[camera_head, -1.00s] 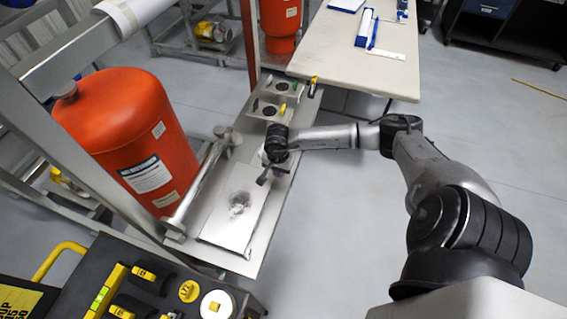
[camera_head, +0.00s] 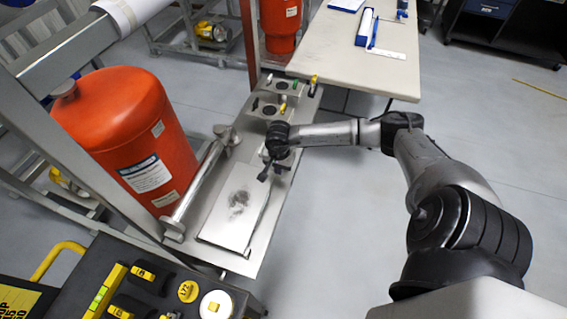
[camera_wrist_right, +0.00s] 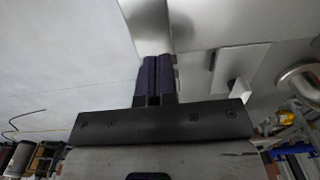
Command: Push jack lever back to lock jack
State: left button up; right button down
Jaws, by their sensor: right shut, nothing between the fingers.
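My right gripper (camera_head: 264,176) is shut and empty, low over the metal skid plate (camera_head: 258,226), beyond the dark-stained flat panel (camera_head: 236,212). In the right wrist view its two dark fingers (camera_wrist_right: 154,80) lie side by side, in front of a shiny metal surface (camera_wrist_right: 150,30). I cannot tell whether they touch it. Further along the skid are small metal fixtures with dark round tops (camera_head: 265,106). One has a yellow lever-like piece (camera_head: 283,107), another a green one (camera_head: 295,86). Which piece is the jack lever is not clear; my wrist may hide it. My left gripper is out of view.
A black tool tray (camera_head: 150,275) with yellow items is at the near left. The floor on the right is open.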

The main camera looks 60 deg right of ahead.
jog(key=shift+w+d+f+b, duration=0.15)
jog(key=shift+d+b, duration=0.15)
jog(key=shift+d, duration=0.7)
jog(key=shift+w+d+b, duration=0.1)
jog(key=shift+d+b, duration=0.85)
jog(key=shift+d, duration=0.3)
jog(key=shift+w+r, duration=0.1)
jog(key=shift+r, duration=0.1)
